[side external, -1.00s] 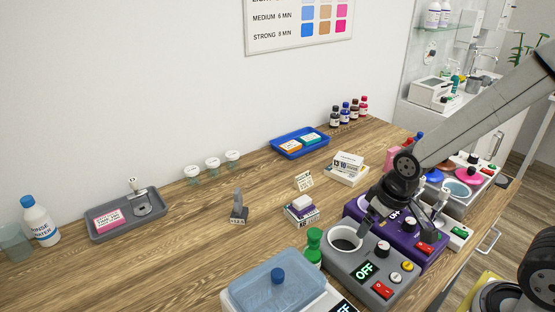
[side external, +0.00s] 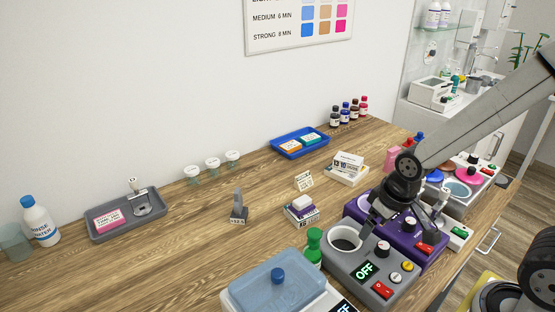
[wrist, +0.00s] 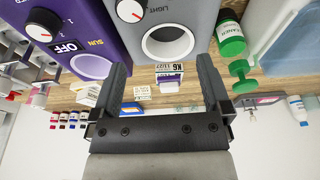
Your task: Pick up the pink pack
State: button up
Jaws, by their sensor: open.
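The pink pack (side external: 107,218) lies flat in the left part of a grey tray (side external: 128,227) at the left of the wooden bench. A round metal piece and a small tag numbered 13 are in the same tray. My gripper (side external: 376,214) is far to the right of the pack, above the purple and grey devices. In the wrist view my gripper (wrist: 162,72) has its two fingers wide apart with nothing held between them. The tray, with a bit of pink, is small beyond the right finger there.
A grey device (side external: 371,272) reading OFF and a purple device (side external: 430,232) stand below my gripper. A green bottle (side external: 313,246), a blue-lidded box (side external: 272,290) and a small grey stand (side external: 238,208) are between it and the tray. Bare wood lies right of the tray.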

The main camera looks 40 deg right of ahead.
jog(key=shift+c, duration=1.1)
jog(key=shift+w+d+n, duration=0.35)
jog(key=shift+w+n, duration=0.05)
jog(key=shift+w, duration=0.1)
jog(key=w+d+f+n+g+h, duration=0.3)
jog(key=w+d+n+h, duration=0.2)
jog(key=w+d+n, duration=0.5)
jog(key=n+h, duration=0.6)
jog(key=h, duration=0.2)
send_near(388, 156)
jog(key=d+f, duration=0.2)
jog(key=shift+s+d+g, duration=0.35)
jog(key=shift+g, duration=0.05)
jog(key=shift+w+d+h, duration=0.3)
jog(key=shift+w+d, duration=0.05)
jog(key=shift+d, duration=0.3)
jog(key=shift+d, duration=0.1)
